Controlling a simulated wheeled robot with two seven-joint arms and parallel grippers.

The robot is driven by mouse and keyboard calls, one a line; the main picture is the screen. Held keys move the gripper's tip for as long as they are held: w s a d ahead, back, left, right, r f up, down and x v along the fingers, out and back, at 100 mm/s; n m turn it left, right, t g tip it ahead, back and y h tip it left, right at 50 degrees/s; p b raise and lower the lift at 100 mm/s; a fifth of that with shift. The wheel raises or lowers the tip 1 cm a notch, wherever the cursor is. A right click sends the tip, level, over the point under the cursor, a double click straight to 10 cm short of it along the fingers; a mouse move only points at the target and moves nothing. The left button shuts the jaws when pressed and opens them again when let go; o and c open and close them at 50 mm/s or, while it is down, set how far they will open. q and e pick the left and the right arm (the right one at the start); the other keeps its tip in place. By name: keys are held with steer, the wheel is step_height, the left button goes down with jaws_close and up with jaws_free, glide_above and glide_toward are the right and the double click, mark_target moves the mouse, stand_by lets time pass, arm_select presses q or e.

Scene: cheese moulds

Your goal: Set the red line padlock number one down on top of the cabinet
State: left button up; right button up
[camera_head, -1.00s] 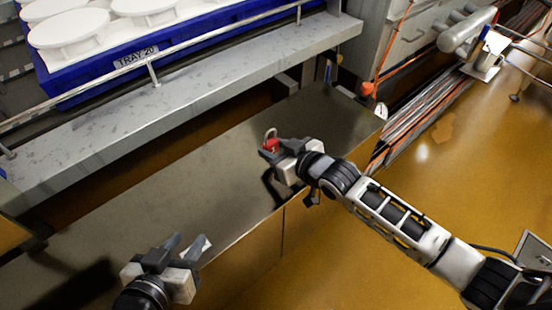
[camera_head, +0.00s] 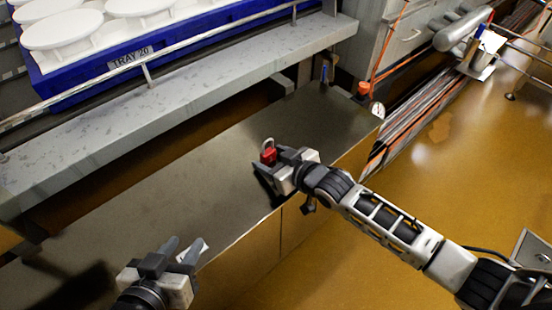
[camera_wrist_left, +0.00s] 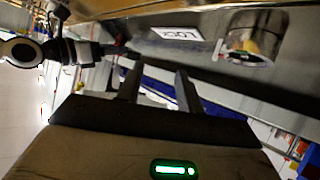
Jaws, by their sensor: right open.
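The red padlock (camera_head: 268,155) with its pale shackle upward stands on the dark cabinet top (camera_head: 200,195), near its front edge. Its number is too small to read. My right gripper (camera_head: 271,165) is open, with its fingers spread at the padlock; I cannot tell whether either touches it. My left gripper (camera_head: 182,250) is open and empty near the front edge at the lower left. Its two spread fingers also show in the left wrist view (camera_wrist_left: 158,85).
A grey shelf (camera_head: 190,110) with a rail runs behind the cabinet top. It holds a blue tray (camera_head: 60,85) of white moulds. An orange-capped item (camera_head: 364,90) and a round gauge (camera_head: 378,110) are beyond the right end. The middle of the cabinet top is clear.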

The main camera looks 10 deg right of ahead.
steer(key=s+d+r+m+h+p, duration=0.1)
steer(key=s+d+r+m, duration=0.1)
steer(key=s, duration=0.8)
steer(key=s+d+r+m+h+p, duration=0.1)
steer(key=s+d, duration=0.4)
steer(key=s, duration=0.6)
steer(key=shift+r+m+h+p, duration=0.3)
steer(key=shift+r+m+h, duration=0.55)
steer(key=shift+m, duration=0.15)
